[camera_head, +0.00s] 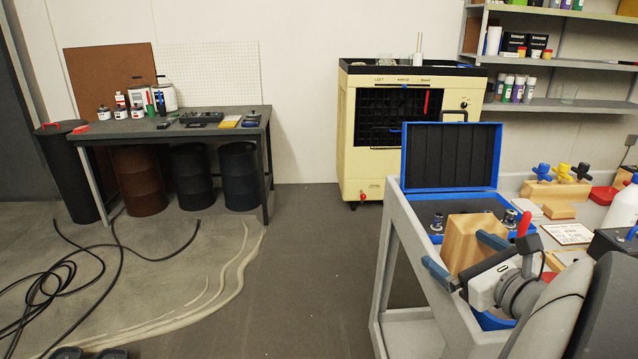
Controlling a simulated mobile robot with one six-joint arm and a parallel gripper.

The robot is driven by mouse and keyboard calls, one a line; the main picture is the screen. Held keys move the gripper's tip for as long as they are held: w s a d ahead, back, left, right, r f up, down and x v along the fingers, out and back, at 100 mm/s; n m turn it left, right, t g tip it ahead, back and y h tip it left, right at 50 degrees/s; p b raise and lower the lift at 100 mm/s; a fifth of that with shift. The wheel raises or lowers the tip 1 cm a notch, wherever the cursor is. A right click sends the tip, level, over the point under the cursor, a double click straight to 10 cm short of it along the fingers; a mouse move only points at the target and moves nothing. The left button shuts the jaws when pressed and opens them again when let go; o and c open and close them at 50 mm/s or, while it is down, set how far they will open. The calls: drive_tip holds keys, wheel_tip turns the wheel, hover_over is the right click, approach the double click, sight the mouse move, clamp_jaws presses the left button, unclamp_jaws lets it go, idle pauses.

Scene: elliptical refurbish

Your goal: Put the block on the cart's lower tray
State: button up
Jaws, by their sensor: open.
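A light wooden block (468,242) stands at the near left part of the grey cart's (393,205) top, in front of the blue case. My gripper (453,250) reaches in from the lower right. Its two blue fingers are open, one on the block's near left side and one on its right side. I cannot tell whether they touch the block. The block's lower part is hidden behind the gripper. The cart's lower tray (405,338) shows only in part at the bottom, between the cart's legs. Its visible part looks bare.
An open blue case (450,157) with small fittings stands on the cart's top. Wooden pieces with coloured knobs (556,190) and a white bottle (622,208) are to the right. A black hose (115,255) lies on the left floor.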

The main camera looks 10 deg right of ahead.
sight(473, 223)
drive_tip(key=s+d+f+m+t+h+b, duration=0.1)
drive_tip(key=d+f+m+t+h+b, duration=0.15)
drive_tip(key=d+m+h, duration=0.35)
drive_tip(key=shift+n+g+y, duration=0.25)
drive_tip(key=shift+n+y, duration=0.05)
drive_tip(key=shift+y, duration=0.6)
drive_tip(key=w+b, duration=0.1)
drive_tip(key=w, duration=0.2)
drive_tip(key=w+d+b, duration=0.1)
drive_tip(key=w, duration=0.3)
drive_tip(key=w+d+r, duration=0.1)
drive_tip(key=w, duration=0.3)
drive_tip(key=shift+w+d+b, duration=0.15)
drive_tip(key=shift+b, duration=0.25)
drive_tip(key=shift+c, duration=0.2)
drive_tip(key=c, duration=1.3)
drive_tip(key=shift+c, duration=1.4)
drive_tip(key=shift+r, duration=0.1)
